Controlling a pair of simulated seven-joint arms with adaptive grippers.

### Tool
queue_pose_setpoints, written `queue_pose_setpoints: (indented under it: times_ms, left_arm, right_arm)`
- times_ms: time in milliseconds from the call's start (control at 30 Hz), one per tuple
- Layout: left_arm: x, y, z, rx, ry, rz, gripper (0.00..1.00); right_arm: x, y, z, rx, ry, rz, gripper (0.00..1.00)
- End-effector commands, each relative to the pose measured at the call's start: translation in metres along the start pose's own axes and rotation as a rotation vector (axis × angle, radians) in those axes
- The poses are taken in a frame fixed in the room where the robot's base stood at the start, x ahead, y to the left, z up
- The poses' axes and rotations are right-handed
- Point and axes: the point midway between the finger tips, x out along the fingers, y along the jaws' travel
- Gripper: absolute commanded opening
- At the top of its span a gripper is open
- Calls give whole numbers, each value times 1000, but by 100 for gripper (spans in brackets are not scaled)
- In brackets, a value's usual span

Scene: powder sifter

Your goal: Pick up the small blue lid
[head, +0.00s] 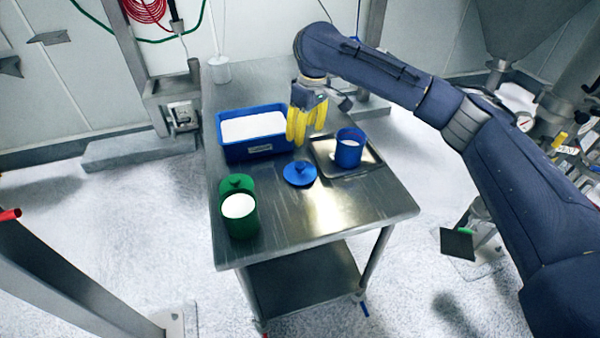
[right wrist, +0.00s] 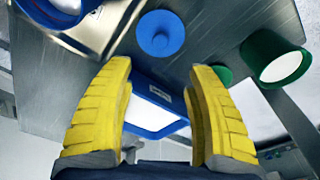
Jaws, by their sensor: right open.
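The small blue lid (head: 300,173) is a round disc with a knob on top. It lies flat on the steel table, left of the metal tray and right of the green canister. It also shows in the right wrist view (right wrist: 160,33), beyond the fingertips. My right gripper (head: 304,135) has yellow fingers and points down above the table, behind the lid and apart from it. In the right wrist view (right wrist: 160,72) its fingers are spread with nothing held between them. My left gripper is not in view.
A blue bin (head: 237,152) of white powder stands at the left rear. A blue cup (head: 349,150) of powder stands on the metal tray (head: 366,166). A green canister (head: 240,222) and a green lid (head: 236,184) are at front left. The table's front right (head: 340,215) is clear.

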Motion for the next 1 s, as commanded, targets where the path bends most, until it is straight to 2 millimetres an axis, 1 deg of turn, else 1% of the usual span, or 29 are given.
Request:
queue_pose_setpoints:
  times_ms: [33,100,400,600,867,1000]
  left_arm:
    - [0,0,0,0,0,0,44]
    - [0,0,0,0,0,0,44]
    - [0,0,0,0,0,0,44]
    - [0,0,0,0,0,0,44]
    - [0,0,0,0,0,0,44]
    - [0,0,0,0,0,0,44]
  right_arm:
    - [11,-1,0,0,-3,-5,56]
    - [22,-1,1,1,-2,-5,56]
    - [70,-2,0,2,-1,-4,56]
    - [88,-1,0,1,1,-2,56]
    - [98,-1,0,1,0,-3,56]
    - [114,-2,0,2,0,-5,56]
